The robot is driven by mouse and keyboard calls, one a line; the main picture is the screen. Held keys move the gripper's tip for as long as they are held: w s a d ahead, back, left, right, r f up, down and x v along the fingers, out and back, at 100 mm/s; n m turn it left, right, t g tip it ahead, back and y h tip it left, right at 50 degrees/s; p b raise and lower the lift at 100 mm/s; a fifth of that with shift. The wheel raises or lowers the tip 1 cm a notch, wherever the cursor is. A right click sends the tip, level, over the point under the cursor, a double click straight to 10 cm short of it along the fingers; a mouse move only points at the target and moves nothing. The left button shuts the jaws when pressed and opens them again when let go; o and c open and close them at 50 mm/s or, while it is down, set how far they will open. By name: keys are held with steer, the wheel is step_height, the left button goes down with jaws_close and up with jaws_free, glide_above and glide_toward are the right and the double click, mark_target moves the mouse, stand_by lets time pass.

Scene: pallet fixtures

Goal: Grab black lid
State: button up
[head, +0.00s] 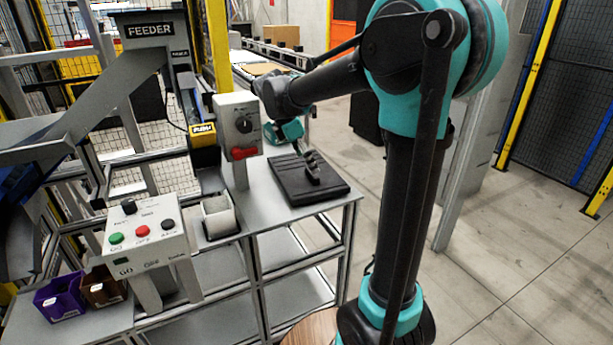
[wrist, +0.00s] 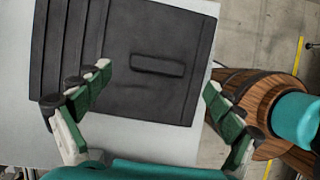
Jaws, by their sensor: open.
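The black lid (head: 284,183) lies flat on the grey table at the middle of the head view. In the wrist view the lid (wrist: 163,35) fills the upper middle, with a raised bar-like handle (wrist: 157,64) on its face and ridges along its left side. My gripper (head: 313,166) is over the lid in the head view; its far finger is partly hidden. In the wrist view my gripper (wrist: 158,78) is open and empty, its green-padded fingers spread wide to either side of the handle. I cannot tell the exact height above the lid.
The grey table (head: 275,228) has a narrow bare strip around the lid. A control box with a red switch (head: 239,126) stands at its back left. A button panel (head: 145,236), a light grey block (head: 219,217) and purple and brown bins (head: 58,297) are to the left.

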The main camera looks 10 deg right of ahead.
mark_target(305, 171)
steer(key=shift+x, duration=2)
steer(key=shift+w+a, duration=0.1)
steer(key=shift+c, duration=0.5)
steer(key=c, duration=1.9)
steer(key=shift+r, duration=0.2)
